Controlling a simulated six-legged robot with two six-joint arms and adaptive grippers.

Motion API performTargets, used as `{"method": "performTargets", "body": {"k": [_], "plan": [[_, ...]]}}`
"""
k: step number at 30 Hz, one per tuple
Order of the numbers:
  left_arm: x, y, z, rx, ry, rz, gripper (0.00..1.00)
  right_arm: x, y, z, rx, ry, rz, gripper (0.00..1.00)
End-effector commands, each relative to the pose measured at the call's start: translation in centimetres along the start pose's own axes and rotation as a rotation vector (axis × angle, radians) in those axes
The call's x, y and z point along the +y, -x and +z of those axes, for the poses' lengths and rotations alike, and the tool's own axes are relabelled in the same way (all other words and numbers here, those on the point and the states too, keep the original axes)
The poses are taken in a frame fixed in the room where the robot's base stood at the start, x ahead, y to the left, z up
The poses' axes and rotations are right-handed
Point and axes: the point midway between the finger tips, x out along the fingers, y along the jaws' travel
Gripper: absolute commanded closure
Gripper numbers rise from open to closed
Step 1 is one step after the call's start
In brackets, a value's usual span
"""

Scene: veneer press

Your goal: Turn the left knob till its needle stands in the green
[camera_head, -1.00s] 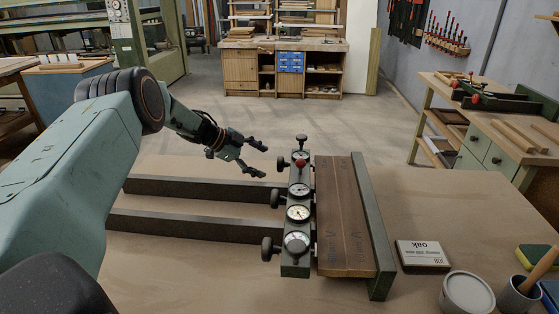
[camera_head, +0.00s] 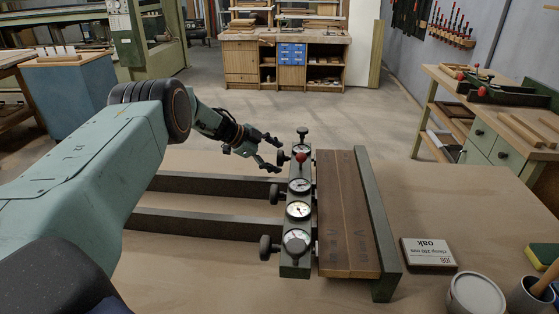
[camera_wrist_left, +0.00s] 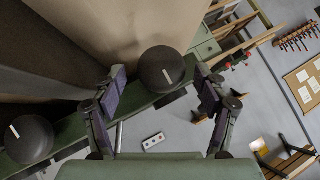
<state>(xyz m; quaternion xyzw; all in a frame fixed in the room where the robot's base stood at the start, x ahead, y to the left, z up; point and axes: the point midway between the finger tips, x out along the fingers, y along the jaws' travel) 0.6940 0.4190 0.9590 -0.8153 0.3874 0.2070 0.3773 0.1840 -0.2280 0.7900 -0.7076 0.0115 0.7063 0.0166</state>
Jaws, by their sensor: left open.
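A dark green clamp beam (camera_head: 288,268) lies on the table, with several round dials on top and dark round knobs along its left side. My left gripper (camera_head: 278,156) is open, its fingers pointing right at the far side knob (camera_head: 283,158). In the wrist view that knob (camera_wrist_left: 162,69) shows between and just beyond the open fingertips, with a white mark on it. A second side knob (camera_wrist_left: 29,140) lies to its left there. My right gripper is out of view.
Brown boards (camera_head: 345,215) lie between the beam and a green rail (camera_head: 376,220). Two dark bars (camera_head: 200,225) run left from the beam.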

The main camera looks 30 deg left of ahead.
Motion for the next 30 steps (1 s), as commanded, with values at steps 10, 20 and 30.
{"method": "performTargets", "body": {"k": [10,20,30], "plan": [[-0.2,-2.0,0.0,0.001,0.000,-0.001,0.27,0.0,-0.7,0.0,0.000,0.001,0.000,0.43],[-0.3,-1.9,0.1,0.001,0.000,-0.001,0.36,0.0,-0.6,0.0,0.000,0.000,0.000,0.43],[-0.3,-1.9,0.0,0.001,-0.001,-0.001,0.65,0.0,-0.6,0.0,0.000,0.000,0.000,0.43]]}}
